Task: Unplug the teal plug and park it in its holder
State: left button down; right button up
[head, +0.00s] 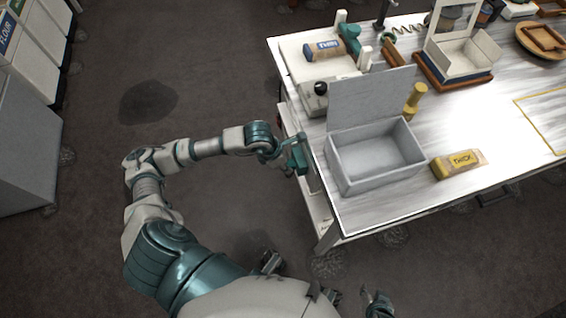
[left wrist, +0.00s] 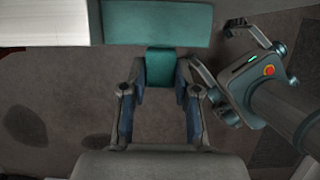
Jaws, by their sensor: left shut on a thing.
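A teal block with a wide teal crossbar, which looks like the teal plug (head: 299,156), is beside the table's left side in the head view. It also shows at the top of the left wrist view (left wrist: 156,23). My left gripper (head: 285,158) is shut on the narrow teal part, one finger on each side (left wrist: 160,92). I cannot tell whether the plug touches a socket; no socket or holder is clearly visible. My right gripper (left wrist: 211,46) shows at the right of the left wrist view, fingers spread and empty.
The table (head: 390,207) has a grey open-lidded box (head: 347,168) near its left edge. The floor between is clear.

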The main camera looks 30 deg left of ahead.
pick_arm(q)
jog(key=shift+w+d, duration=0.1)
jog(key=c, duration=0.8)
grip_release()
jog(key=v, duration=1.2)
jog(key=shift+f, duration=0.1)
